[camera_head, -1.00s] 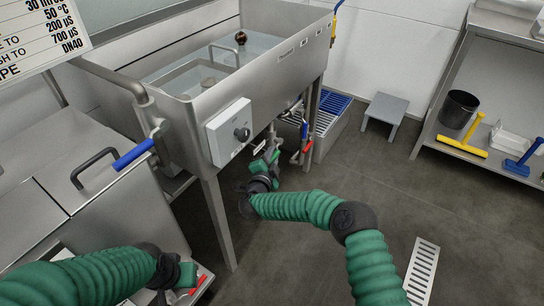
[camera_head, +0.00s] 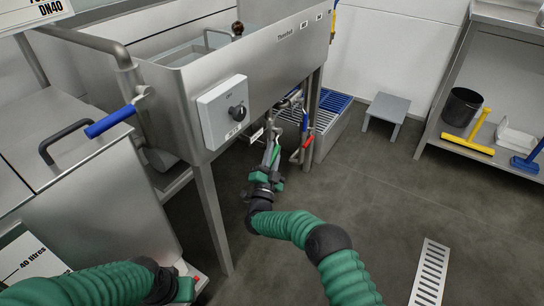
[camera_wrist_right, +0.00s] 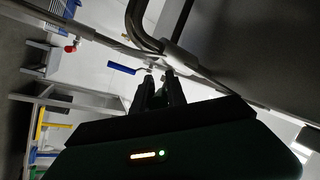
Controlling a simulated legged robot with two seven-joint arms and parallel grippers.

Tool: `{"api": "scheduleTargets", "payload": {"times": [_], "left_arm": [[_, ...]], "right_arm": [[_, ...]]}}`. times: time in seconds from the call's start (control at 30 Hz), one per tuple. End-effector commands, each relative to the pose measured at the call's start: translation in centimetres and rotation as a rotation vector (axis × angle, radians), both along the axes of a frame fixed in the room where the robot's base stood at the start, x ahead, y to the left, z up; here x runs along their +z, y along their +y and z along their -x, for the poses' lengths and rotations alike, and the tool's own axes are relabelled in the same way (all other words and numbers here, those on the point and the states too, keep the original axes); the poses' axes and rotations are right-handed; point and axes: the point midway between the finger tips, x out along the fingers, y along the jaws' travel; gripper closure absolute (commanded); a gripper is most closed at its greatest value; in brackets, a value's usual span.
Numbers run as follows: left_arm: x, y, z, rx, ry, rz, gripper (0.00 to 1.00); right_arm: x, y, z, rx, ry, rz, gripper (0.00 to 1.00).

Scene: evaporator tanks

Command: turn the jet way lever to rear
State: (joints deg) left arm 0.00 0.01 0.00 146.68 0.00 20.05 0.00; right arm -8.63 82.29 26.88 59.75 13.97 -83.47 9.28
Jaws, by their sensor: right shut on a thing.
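My right gripper (camera_head: 272,158) reaches up under the front of the steel tank (camera_head: 262,58). In the right wrist view its two dark fingers (camera_wrist_right: 160,78) are shut on a small metal part below the pipework. It looks to be the jet way lever, but the fingers hide most of it. A blue handle (camera_wrist_right: 122,68) sticks out just left of the fingertips. In the head view a blue lever (camera_head: 305,120) and a red lever (camera_head: 308,142) hang right of the gripper. My left gripper (camera_head: 184,289) is low at the left; its fingers cannot be made out.
A control box with a black knob (camera_head: 237,113) is on the tank front. A tank leg (camera_head: 213,220) stands left of my right arm. A blue-handled pipe valve (camera_head: 110,121) is at the left. A grey stool (camera_head: 385,115) and a floor grate (camera_head: 430,272) are right; floor between is clear.

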Motion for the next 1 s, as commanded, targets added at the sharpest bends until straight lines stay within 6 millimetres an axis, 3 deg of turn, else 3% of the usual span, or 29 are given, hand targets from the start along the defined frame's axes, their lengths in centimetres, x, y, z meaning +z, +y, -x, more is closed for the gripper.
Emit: {"api": "scheduleTargets", "payload": {"times": [0.03,0.43,0.47,0.6,0.87,1.0], "left_arm": [[-0.3,0.0,0.0,0.000,0.000,0.000,0.64],[-0.3,0.0,0.0,0.000,0.000,0.000,0.64],[-0.3,0.0,0.0,0.000,0.000,0.000,0.64],[-0.3,0.0,0.0,0.000,0.000,0.000,0.64],[-0.1,0.0,0.0,0.000,0.000,0.000,0.64],[1.2,0.0,0.0,0.000,0.000,0.000,0.64]], "right_arm": [[-0.8,-0.5,-0.1,-0.009,0.008,0.001,1.00],[-0.6,-0.6,-0.1,-0.009,0.002,0.005,1.00],[-0.6,-0.6,-0.1,-0.010,0.001,0.005,0.80],[-0.4,-0.5,-0.1,-0.008,-0.003,0.005,0.62],[-0.1,-0.2,0.0,-0.004,-0.006,0.007,0.62],[-0.3,0.3,1.4,-0.003,-0.004,0.008,0.62]]}}
